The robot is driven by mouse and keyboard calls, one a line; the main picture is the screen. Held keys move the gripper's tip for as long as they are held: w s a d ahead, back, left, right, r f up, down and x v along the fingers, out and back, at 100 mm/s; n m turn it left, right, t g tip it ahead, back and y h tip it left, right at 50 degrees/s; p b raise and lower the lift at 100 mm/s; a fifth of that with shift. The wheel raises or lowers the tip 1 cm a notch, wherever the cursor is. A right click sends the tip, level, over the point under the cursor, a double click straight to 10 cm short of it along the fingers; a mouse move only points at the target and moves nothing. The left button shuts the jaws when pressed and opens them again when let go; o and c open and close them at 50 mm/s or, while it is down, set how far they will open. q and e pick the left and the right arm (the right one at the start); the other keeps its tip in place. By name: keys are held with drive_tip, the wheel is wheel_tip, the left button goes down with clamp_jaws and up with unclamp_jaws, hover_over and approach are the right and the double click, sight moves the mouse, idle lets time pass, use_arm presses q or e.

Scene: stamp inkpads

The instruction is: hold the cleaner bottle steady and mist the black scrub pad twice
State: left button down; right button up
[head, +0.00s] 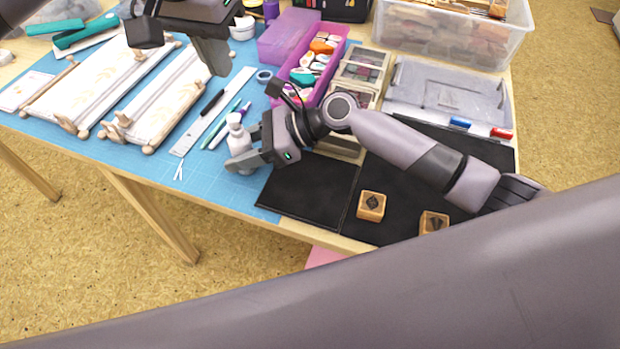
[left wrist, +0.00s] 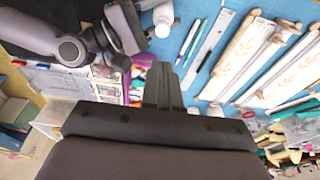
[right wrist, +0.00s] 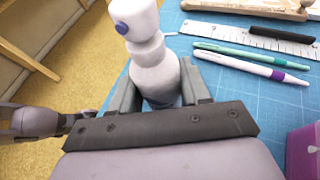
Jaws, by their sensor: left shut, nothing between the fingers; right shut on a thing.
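The white cleaner bottle (head: 238,138) stands upright on the blue mat near the table's front edge. My right gripper (head: 242,160) is shut on its lower body. In the right wrist view the bottle (right wrist: 156,75) sits between the fingers, with a blue-tipped nozzle pointing left. A flat black pad (head: 305,187) lies right of the bottle, apparently the scrub pad. My left gripper (head: 216,62) is shut and empty, above the mat and behind the bottle. In the left wrist view its fingers (left wrist: 161,88) are together, with the bottle (left wrist: 162,17) beyond them.
Two wooden stamps (head: 371,206) (head: 434,222) sit on a second black surface at right. A ruler (head: 203,120) and pens lie left of the bottle. A purple bin (head: 325,45), inkpads (head: 362,70) and a clear box (head: 450,90) stand behind. Wooden racks (head: 160,100) occupy the left.

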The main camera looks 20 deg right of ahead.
sight(234, 115)
use_arm(q)
drive_tip(key=shift+s+a+x, duration=0.15)
drive_tip(key=shift+s+x, duration=0.05)
drive_tip(key=shift+x, duration=0.9)
drive_tip(key=shift+s+a+x, duration=0.1)
drive_tip(key=shift+s+x, duration=0.05)
drive_tip(key=shift+x, duration=0.9)
drive_tip(key=shift+s+a+x, duration=0.15)
drive_tip(key=shift+s+x, duration=0.05)
drive_tip(key=shift+x, duration=0.9)
drive_tip(key=shift+f, duration=0.4)
drive_tip(key=shift+f, duration=0.7)
drive_tip(key=shift+v, duration=1)
drive_tip(key=shift+w+d+f, duration=0.15)
drive_tip(key=shift+x, duration=0.85)
drive_tip(key=shift+v, duration=1)
